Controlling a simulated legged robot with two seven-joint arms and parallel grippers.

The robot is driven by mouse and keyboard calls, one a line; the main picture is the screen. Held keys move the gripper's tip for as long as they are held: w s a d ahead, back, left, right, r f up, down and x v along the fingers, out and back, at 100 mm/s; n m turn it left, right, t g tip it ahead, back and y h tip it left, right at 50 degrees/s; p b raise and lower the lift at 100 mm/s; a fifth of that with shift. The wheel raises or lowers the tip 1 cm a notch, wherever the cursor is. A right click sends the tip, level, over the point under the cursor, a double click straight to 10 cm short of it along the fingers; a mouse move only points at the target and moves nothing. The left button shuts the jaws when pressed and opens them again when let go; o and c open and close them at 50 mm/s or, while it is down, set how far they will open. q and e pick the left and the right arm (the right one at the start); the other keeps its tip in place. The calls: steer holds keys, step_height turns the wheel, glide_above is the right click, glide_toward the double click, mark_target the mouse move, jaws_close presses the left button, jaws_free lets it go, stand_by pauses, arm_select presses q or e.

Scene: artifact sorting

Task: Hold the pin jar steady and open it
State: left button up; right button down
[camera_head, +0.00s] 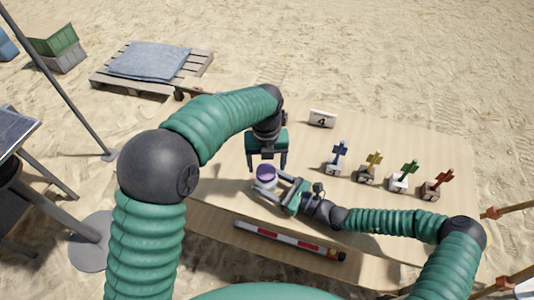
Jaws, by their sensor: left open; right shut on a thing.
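The pin jar (265,180) stands on the table, a small pale jar with a purple lid (266,172). My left gripper (267,163) is above it, pointing down, with its two fingers apart just behind and over the lid. I cannot tell whether the fingers touch the lid. My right gripper (275,187) comes in low from the right and is shut on the jar's body. The jar looks upright.
Blue (338,158), yellow (371,167), green (405,176) and red (438,184) pieces stand on numbered blocks at the right. A sign with a 4 (321,119) stands behind. A red-and-white striped bar (290,241) lies near the front edge.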

arm_select(q)
steer(key=shift+f, duration=1.25)
steer(key=c, duration=1.5)
steer(key=shift+o, duration=0.2)
steer(key=n, duration=0.4)
steer(key=shift+d+r, duration=0.1)
steer(key=n, duration=0.9)
steer(key=shift+n, duration=0.4)
steer(key=n, duration=0.6)
steer(key=shift+d, duration=0.1)
steer(key=n, duration=0.3)
steer(key=shift+n, duration=0.3)
steer(key=n, duration=0.6)
steer(key=shift+r, duration=0.1)
steer(key=n, duration=0.8)
steer(key=shift+w, duration=0.1)
